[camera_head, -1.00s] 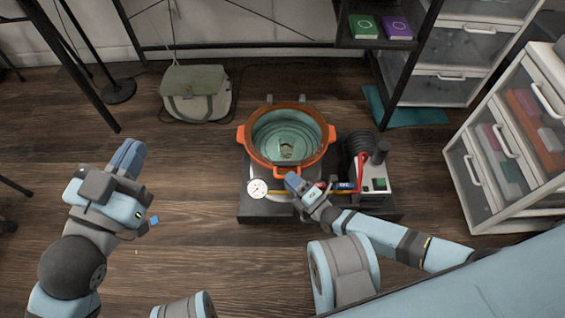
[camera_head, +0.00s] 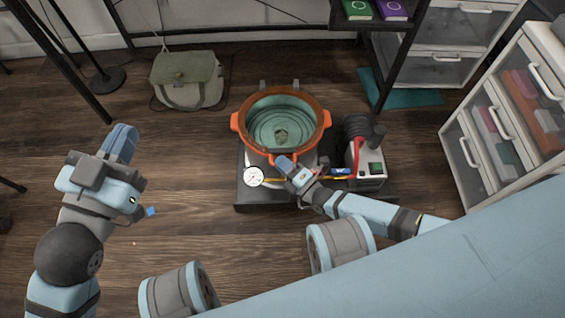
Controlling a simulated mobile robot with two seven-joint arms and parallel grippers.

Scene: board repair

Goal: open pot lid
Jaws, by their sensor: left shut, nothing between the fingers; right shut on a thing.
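The round pot (camera_head: 247,140) has an orange rim and side handles and stands on a dark base plate. Its teal, ringed inside shows from above. A clear lid (camera_head: 279,122) seems to lie over it, within the orange rim, but I cannot tell its angle. Two grey hinge-like tabs stand at its back. My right gripper (camera_head: 282,163) is at the pot's front edge, shut on the orange front handle (camera_head: 271,157), which its fingers partly hide. My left gripper (camera_head: 123,144) is shut and empty, well left of the pot above the floor.
A pressure gauge (camera_head: 253,176) sits at the base's front left. A pump (camera_head: 370,166) with a red hose stands right of the pot. A grey-green bag (camera_head: 187,79) lies behind left. A white drawer cabinet (camera_head: 500,130) is at right. Floor between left gripper and pot is clear.

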